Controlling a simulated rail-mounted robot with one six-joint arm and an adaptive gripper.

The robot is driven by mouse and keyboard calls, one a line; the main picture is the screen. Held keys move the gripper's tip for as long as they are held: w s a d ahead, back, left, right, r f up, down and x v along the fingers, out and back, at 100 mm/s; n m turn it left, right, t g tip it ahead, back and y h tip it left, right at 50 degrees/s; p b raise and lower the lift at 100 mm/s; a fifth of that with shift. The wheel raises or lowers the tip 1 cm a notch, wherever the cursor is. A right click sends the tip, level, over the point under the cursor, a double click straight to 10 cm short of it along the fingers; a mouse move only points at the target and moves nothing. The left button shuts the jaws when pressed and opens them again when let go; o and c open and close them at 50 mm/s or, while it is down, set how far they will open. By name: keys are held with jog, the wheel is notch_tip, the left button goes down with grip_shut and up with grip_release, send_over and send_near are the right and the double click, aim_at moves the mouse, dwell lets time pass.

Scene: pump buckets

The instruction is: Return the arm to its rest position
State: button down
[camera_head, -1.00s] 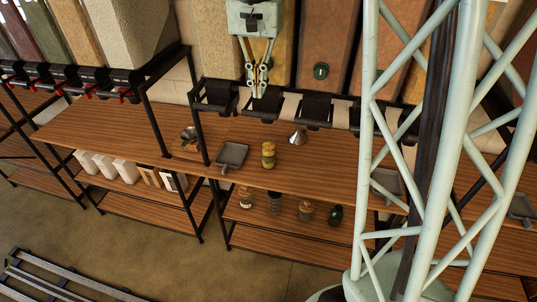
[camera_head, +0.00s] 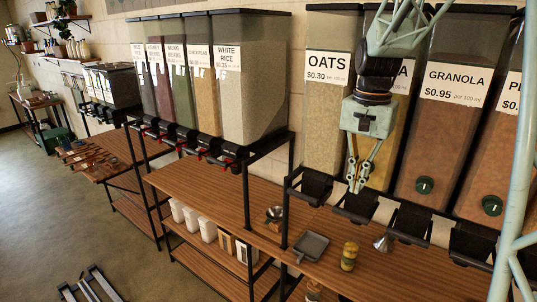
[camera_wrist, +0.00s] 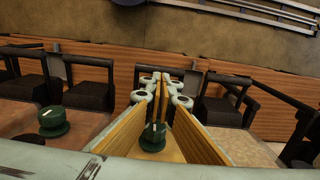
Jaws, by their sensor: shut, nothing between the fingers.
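My gripper (camera_head: 354,187) is shut and empty, pointing down. In the head view it hangs in front of the bulk dispensers, between the oats dispenser (camera_head: 327,110) and the granola dispenser (camera_head: 446,120), just above the row of black chutes. My arm reaches up from it past the top edge of the picture. In the wrist view the closed fingers (camera_wrist: 162,88) point away from the camera, with a green dispenser knob (camera_wrist: 152,137) showing between them and black chutes on both sides.
A wooden shelf (camera_head: 203,190) below the chutes holds a grey scoop (camera_head: 312,246), a yellow-lidded jar (camera_head: 349,256) and metal funnels (camera_head: 383,242). Black frame posts stand left of my gripper. The floor (camera_head: 60,220) at left is open.

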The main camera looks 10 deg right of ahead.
jog(key=shift+s, duration=0.1)
jog(key=s+a+r+n+t+b, duration=0.1)
jog(key=s+a+r+n+b, duration=0.2)
jog(key=s, duration=0.5)
jog(key=s+a+r+n+t+b, duration=0.1)
jog(key=s+a+b, duration=0.3)
jog(key=s, duration=0.5)
jog(key=s+a+f+n+t+b, duration=0.1)
jog(key=s+a+f+n+b, duration=0.1)
jog(key=s, duration=0.7)
jog(key=s+a+f+n+t+b, duration=0.1)
jog(key=s+a+f+n+b, duration=0.1)
jog(key=s, duration=0.6)
jog(key=shift+s+a+f+n+b, duration=0.35)
jog(key=shift+a+f+b, duration=0.35)
jog(key=shift+f, duration=0.6)
